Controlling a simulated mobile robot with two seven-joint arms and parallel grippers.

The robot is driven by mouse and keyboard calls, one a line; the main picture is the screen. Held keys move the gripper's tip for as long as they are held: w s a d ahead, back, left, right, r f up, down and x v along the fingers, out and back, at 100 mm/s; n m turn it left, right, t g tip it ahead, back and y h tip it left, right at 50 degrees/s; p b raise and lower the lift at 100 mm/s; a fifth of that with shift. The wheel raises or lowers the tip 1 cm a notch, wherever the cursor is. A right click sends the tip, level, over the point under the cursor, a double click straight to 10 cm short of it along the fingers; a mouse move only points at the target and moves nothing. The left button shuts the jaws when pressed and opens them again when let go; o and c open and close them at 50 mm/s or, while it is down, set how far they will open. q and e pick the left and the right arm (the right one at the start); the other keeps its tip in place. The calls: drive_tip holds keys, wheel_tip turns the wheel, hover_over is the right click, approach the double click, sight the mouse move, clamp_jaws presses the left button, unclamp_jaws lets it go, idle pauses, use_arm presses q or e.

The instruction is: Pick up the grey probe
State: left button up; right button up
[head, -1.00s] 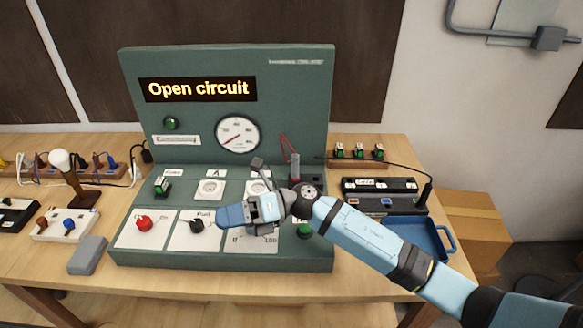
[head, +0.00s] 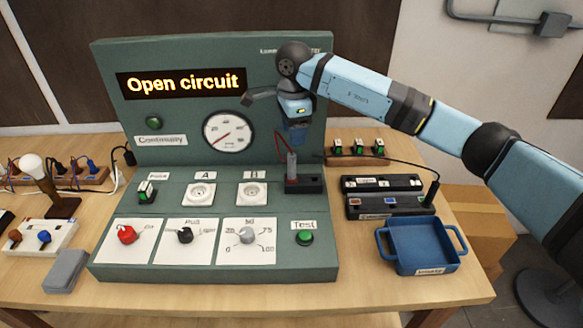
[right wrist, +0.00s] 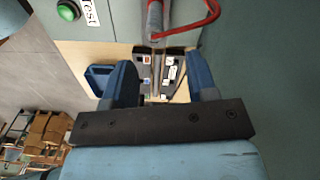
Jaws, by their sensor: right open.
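The grey probe (head: 292,164) stands upright in a black holder (head: 312,185) at the right end of the green panel, with a red wire attached. My right gripper (head: 297,135) is above the probe, pointing down, open and empty. In the right wrist view the grey probe (right wrist: 155,22) and its red wire show beyond the spread fingers of the gripper (right wrist: 160,72), apart from them. My left gripper is not in view.
The green panel (head: 110,110) rises behind the probe; its display reads "Open circuit". A blue tray (head: 458,262) sits at the table's front right.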

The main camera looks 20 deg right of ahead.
sight(292, 154)
wheel_tip(292, 154, down, 4)
drive_tip(key=shift+f, duration=0.15)
drive_tip(key=shift+s+a+f+p, duration=0.15)
drive_tip(key=shift+f+p, duration=0.3)
drive_tip(key=shift+f, duration=0.9)
drive_tip(key=shift+s+a+f+p, duration=0.15)
drive_tip(key=shift+f+p, duration=0.25)
drive_tip(key=shift+f, duration=0.9)
clamp_jaws()
